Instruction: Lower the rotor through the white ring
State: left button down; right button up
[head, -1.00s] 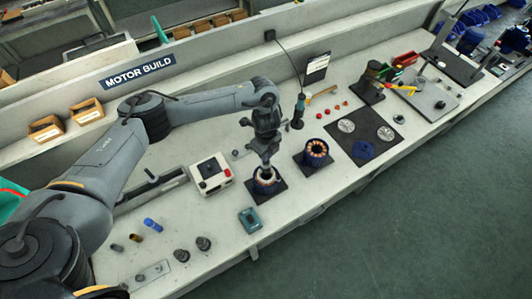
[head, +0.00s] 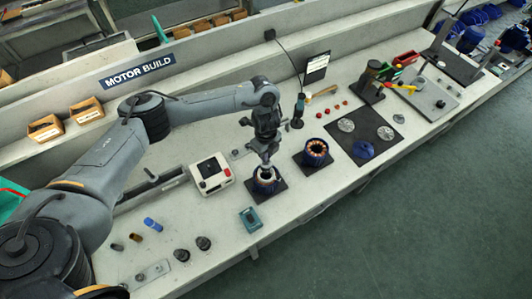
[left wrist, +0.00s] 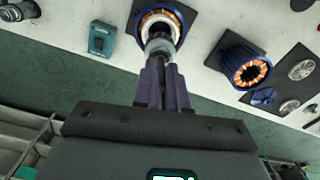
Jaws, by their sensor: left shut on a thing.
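My left gripper (left wrist: 163,92) is shut on the grey rotor (left wrist: 159,46), a short metal cylinder. In the left wrist view the rotor's far end reaches the mouth of a blue motor housing with the white ring (left wrist: 160,17) and copper windings inside. The rotor overlaps the ring's opening; how deep it sits I cannot tell. In the head view my left gripper (head: 266,160) points down just above that housing (head: 265,184), which stands on a dark square mat. The gripper partly hides the ring there. My right gripper is not in view.
A second blue housing with orange windings (head: 315,152) stands to the right on its own mat. A white box with a red button (head: 211,174) is close on the left. A teal device (head: 250,219) lies in front, near the bench edge.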

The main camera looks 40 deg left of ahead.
pick_arm(q)
jog(key=shift+f, duration=0.5)
dwell(0.7)
jog(key=shift+f+b, duration=0.4)
dwell(0.3)
jog(key=shift+f+b, duration=0.3)
jog(key=shift+f, duration=0.3)
dwell(0.9)
